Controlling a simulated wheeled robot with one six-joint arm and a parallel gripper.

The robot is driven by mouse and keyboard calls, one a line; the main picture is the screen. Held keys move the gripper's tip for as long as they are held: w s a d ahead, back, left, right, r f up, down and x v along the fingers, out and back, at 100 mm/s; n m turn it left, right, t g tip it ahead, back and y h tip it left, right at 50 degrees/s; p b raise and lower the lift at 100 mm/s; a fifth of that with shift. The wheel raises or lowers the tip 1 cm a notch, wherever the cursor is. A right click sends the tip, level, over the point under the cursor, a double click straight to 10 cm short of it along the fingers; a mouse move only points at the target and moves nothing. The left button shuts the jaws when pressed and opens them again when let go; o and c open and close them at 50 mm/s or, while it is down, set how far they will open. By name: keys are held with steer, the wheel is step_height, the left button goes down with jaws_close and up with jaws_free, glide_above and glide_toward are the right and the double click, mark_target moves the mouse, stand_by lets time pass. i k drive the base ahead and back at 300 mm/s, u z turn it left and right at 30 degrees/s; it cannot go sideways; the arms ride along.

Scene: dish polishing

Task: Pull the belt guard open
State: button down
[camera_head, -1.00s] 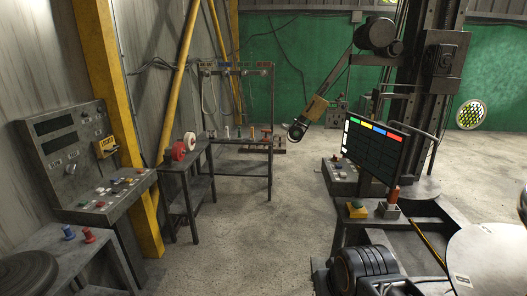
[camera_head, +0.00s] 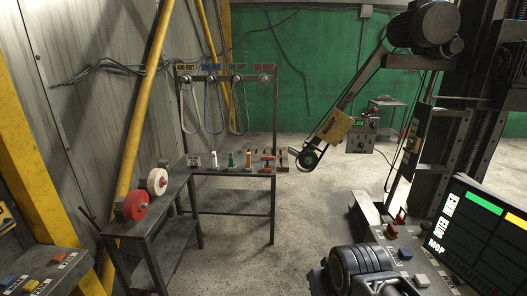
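The belt machine's slanting arm (camera_head: 352,91) hangs from a dark motor drum (camera_head: 428,27) at the upper right and runs down left to a small wheel (camera_head: 309,158). A yellow-orange box-like cover (camera_head: 335,127) sits on the lower part of this arm and looks like the belt guard. It appears in place against the arm; I cannot make out a handle or hinge. A dark ribbed part of my own arm shows at the bottom, well apart from the cover. My gripper's fingers are not visible.
A rack (camera_head: 224,69) with hanging belts and a bench with red (camera_head: 134,205) and white (camera_head: 157,181) wheels stand left. A screen (camera_head: 480,238) and button panel (camera_head: 421,256) stand at lower right. Concrete floor (camera_head: 320,205) is open between them.

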mark_target(336, 127)
steer(key=z, duration=0.15)
steer(key=i, duration=1.4)
steer(key=u, duration=0.4)
steer(key=i, duration=1.85)
steer(key=z, duration=0.9)
